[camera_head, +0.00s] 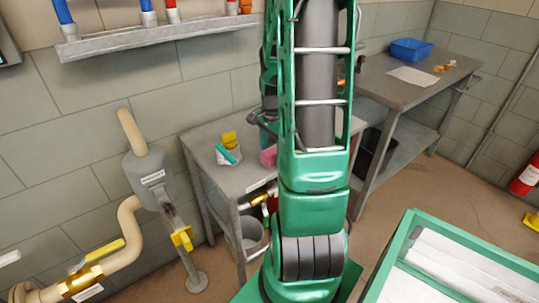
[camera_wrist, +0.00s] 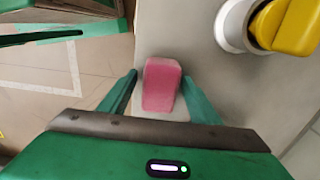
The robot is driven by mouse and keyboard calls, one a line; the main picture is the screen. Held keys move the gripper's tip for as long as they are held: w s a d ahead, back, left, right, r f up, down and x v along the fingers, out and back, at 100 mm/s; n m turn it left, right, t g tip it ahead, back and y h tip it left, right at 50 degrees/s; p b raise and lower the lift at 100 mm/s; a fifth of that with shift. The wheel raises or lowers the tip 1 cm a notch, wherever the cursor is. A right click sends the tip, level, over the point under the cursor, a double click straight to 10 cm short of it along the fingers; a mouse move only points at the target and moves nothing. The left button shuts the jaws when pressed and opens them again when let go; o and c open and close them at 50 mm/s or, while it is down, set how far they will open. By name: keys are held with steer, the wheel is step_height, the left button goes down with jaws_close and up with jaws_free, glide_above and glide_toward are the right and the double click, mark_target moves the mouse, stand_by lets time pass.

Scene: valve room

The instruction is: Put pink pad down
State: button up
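The pink pad (camera_wrist: 161,84) lies between my gripper's two green fingers in the wrist view, over the grey table top. Thin gaps seem to show between the fingertips and the pad's sides. My gripper (camera_wrist: 160,76) looks open around it. In the head view a bit of the pink pad (camera_head: 268,157) shows at the right side of the small grey table (camera_head: 235,180), beside my arm. My arm hides the fingers there, and contact under the pad is hard to see.
On the small table stand a white pot with a yellow item (camera_head: 229,139) and a teal item (camera_head: 228,155). The yellow item also shows close in the wrist view (camera_wrist: 290,25). A grey bin (camera_head: 250,235) stands below. A workbench with a blue tray (camera_head: 410,51) is behind right.

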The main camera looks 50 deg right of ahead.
mark_target(272, 151)
steer(key=shift+r, duration=0.1)
step_height(272, 151, up, 12)
steer(key=s+a+r+n, duration=0.1)
steer(key=s+a+n, duration=1.2)
steer(key=a, duration=0.3)
steer(key=shift+s+a+r+n, duration=0.2)
steer(key=shift+s+n, duration=0.2)
steer(key=shift+n, duration=0.3)
steer(key=shift+w+f, duration=0.25)
steer(key=shift+w, duration=0.4)
